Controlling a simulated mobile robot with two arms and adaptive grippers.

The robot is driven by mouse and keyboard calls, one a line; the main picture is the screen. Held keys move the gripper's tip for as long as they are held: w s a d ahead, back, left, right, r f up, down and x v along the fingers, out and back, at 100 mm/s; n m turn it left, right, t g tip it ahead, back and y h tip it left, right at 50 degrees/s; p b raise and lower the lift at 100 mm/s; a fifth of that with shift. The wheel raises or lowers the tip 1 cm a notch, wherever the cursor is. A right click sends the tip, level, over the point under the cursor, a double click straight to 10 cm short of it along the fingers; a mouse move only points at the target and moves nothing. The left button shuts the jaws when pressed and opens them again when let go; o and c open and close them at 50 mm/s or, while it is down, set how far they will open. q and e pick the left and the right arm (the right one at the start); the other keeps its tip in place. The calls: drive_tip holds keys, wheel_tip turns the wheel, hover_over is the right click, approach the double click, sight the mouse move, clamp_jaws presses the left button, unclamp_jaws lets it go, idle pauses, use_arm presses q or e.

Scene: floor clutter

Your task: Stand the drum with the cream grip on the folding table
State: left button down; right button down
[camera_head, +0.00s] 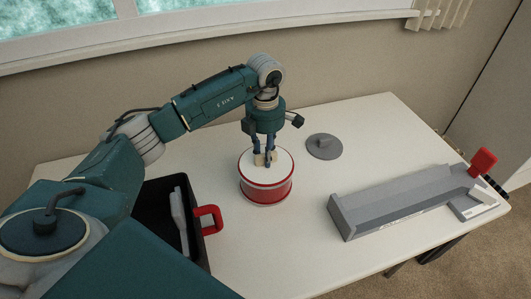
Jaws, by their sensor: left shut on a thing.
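The drum (266,188) is a short red cylinder with a white top and pale rims. It is upright on the white folding table (310,254), or so close above it that I cannot tell if it touches. Its cream grip (259,159) shows in the middle of the top, partly hidden by the fingers. My left gripper (267,160) points straight down over the drum and is shut on the cream grip. My right gripper is out of view.
A grey disc with a knob (324,148) lies right of the drum. A long grey trough (395,204) with a red piece (483,161) fills the table's right side. A black bin (160,190) with a red handle (208,220) is at left, partly behind my arm. The wall and window are behind.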

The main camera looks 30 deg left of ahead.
use_arm(q)
drive_tip(key=shift+f, duration=0.15)
drive_tip(key=c, duration=1.7)
unclamp_jaws()
drive_tip(key=shift+o, duration=0.8)
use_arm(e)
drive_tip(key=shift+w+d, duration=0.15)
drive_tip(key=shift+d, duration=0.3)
use_arm(q)
wheel_tip(320, 180, up, 12)
drive_tip(key=b, duration=0.2)
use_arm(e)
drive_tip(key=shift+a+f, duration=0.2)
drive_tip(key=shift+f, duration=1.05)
